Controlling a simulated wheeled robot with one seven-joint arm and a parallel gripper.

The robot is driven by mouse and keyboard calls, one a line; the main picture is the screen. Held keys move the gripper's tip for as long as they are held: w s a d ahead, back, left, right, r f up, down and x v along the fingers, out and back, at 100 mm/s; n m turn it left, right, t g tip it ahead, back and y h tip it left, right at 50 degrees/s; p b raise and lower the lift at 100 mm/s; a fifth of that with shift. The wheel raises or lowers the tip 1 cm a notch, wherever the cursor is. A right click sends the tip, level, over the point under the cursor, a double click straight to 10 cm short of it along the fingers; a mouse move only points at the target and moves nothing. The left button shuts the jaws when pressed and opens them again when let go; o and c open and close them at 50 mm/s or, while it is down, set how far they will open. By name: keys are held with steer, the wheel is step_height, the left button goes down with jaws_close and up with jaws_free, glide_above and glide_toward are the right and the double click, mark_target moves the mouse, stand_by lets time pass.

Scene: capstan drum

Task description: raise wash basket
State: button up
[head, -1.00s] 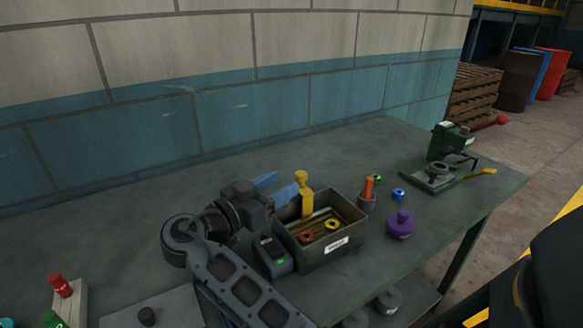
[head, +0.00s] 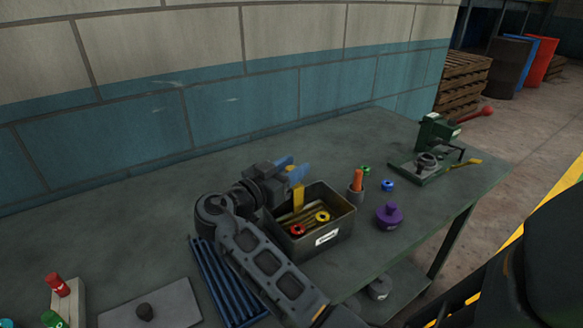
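The wash basket shows as yellowish bars (head: 290,218) low inside an open grey tank (head: 345,222) with a white label. A red ring (head: 298,230) and a yellow ring (head: 322,217) lie inside. A yellow upright handle (head: 298,196) stands at the tank's back left. My gripper (head: 291,167) is at the top of this handle, with a blue finger on either side and a bit of yellow showing between them. Whether the fingers press on the handle I cannot tell. My arm hides the tank's left side.
An orange-topped piece in a grey cup (head: 356,186), a green ring (head: 365,171), a blue ring (head: 387,186) and a purple knobbed piece (head: 389,215) stand right of the tank. Blue rods (head: 222,280) lie at front left.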

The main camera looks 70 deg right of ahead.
jaws_close()
step_height(320, 180, up, 6)
steer(key=shift+r, duration=0.1)
stand_by(0.5)
steer(key=shift+o, duration=0.6)
jaws_free()
steer(key=shift+r, duration=0.1)
steer(key=shift+o, duration=0.8)
